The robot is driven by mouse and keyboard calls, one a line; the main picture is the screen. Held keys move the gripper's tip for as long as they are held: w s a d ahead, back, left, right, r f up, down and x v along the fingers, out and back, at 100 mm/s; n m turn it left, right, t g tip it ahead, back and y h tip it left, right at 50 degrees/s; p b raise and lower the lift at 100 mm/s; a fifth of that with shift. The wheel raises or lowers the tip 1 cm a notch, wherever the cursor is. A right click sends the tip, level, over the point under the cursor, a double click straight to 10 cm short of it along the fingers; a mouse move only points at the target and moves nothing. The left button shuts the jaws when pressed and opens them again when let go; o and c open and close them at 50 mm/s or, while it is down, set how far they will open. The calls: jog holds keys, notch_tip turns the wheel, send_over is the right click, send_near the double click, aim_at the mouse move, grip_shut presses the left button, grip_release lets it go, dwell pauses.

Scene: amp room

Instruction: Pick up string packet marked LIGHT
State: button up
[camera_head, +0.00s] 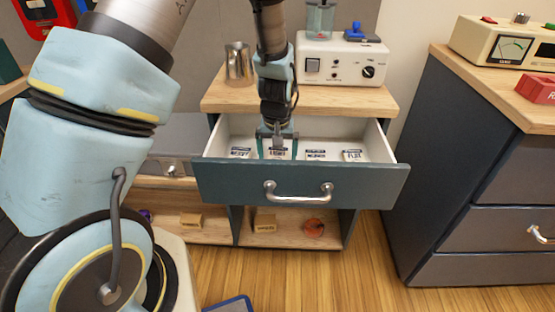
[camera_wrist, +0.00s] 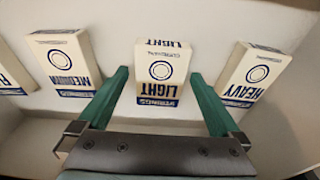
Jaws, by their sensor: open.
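The string packet marked LIGHT (camera_wrist: 162,72) is white with dark blue print. It lies in the open drawer (camera_head: 300,185), among other string packets. In the wrist view its lettering is upside down. My gripper (camera_wrist: 159,76) is open, with one teal finger on each side of the LIGHT packet's near part. A gap shows between each finger and the packet, and I cannot tell their height difference. In the head view my gripper (camera_head: 278,154) reaches down into the drawer and partly hides the packet.
Packets marked MEDIUM (camera_wrist: 64,63) and HEAVY (camera_wrist: 256,74) lie either side of LIGHT, and another packet (camera_wrist: 10,76) is cut off at the edge. The drawer's front panel and the wooden top (camera_head: 222,99) stand close by. A metal cup (camera_head: 238,65) and a white device (camera_head: 343,63) stand on top.

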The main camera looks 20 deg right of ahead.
jog(key=shift+c, duration=0.2)
jog(key=c, duration=1.3)
